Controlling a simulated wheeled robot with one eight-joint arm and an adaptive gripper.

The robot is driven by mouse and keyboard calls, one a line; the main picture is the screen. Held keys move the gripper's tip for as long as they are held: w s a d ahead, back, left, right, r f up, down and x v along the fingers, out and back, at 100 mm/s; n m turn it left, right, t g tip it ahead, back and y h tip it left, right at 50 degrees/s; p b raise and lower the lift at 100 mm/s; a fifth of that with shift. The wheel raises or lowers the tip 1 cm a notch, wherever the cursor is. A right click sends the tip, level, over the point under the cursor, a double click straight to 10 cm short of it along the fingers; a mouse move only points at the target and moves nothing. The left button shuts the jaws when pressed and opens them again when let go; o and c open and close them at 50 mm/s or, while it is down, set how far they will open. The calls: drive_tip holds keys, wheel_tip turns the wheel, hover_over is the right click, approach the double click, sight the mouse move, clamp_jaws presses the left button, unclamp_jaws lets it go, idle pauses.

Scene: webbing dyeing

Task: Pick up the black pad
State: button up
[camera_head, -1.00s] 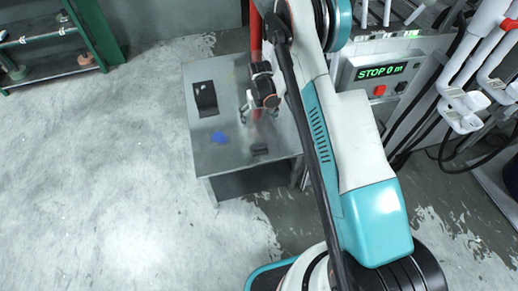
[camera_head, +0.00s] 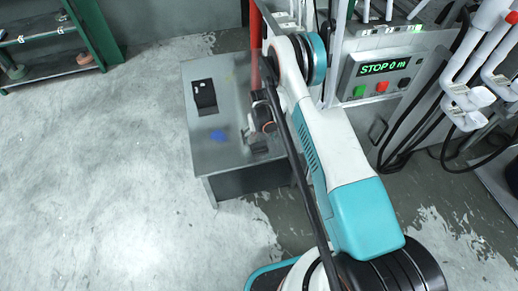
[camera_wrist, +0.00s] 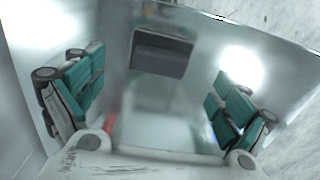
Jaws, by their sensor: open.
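The black pad (camera_wrist: 162,52) is a small dark block lying on the metal table. My fingers are spread wide and empty.
The grey table (camera_head: 225,75) also holds a flat black piece with white marks (camera_head: 205,97) and a blue patch (camera_head: 218,136). A red upright pole (camera_head: 255,45) stands behind my arm. A control box (camera_head: 378,72) reading STOP 0 m stands at right.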

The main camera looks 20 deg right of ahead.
sight(259, 144)
wheel_tip(259, 144, down, 5)
drive_tip(key=b, duration=0.2)
drive_tip(key=shift+w+f+b, duration=0.1)
drive_tip(key=shift+b, duration=0.25)
drive_tip(key=c, duration=1.5)
